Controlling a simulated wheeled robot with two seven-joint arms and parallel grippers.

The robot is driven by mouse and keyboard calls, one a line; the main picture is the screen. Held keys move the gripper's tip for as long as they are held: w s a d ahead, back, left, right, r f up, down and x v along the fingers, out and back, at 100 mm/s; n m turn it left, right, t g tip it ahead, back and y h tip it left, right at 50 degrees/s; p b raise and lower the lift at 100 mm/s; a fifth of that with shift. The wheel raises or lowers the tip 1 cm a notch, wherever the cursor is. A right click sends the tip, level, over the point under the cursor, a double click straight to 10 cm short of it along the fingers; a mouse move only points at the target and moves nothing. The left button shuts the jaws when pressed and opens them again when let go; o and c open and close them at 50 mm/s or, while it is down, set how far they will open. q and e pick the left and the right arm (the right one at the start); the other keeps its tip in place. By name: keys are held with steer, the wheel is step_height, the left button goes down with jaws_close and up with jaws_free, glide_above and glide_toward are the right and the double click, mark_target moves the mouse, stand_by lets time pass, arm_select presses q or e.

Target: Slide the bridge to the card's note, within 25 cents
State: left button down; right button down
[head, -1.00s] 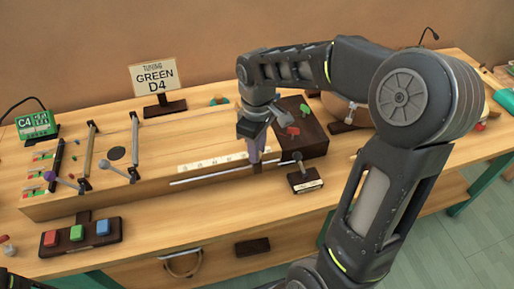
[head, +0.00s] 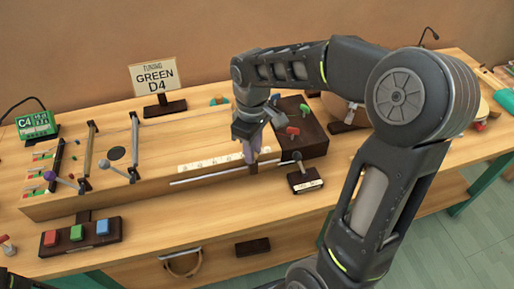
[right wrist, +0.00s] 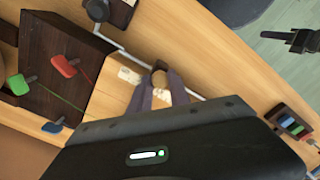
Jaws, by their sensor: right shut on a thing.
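The card (head: 156,77) stands behind the instrument and reads "TUNING GREEN D4". The long wooden instrument (head: 150,160) lies across the bench, with a pale marked scale strip (head: 196,164) and a light rail (head: 210,177) along its front. My right gripper (head: 250,158) is low at the front edge, shut on the dark bridge slider (head: 253,168). In the right wrist view the purple-grey fingers (right wrist: 160,97) close around the slider's brown knob (right wrist: 159,78). A green display (head: 37,126) at the left reads C4; its smaller marks are too small to read.
A dark peg block (head: 300,122) with red, green and blue pegs sits at the right end. A small lever stand (head: 304,179) is close right of the gripper. A red, green and blue button box (head: 80,238) stands at front left.

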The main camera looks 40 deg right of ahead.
steer(key=a, duration=0.1)
steer(key=w+a, duration=0.1)
steer(key=a, duration=0.2)
steer(key=shift+w+a, duration=0.3)
steer(key=shift+w, duration=0.05)
steer(key=c, duration=1.2)
jaws_free()
step_height(320, 180, up, 8)
steer(key=shift+f, duration=0.1)
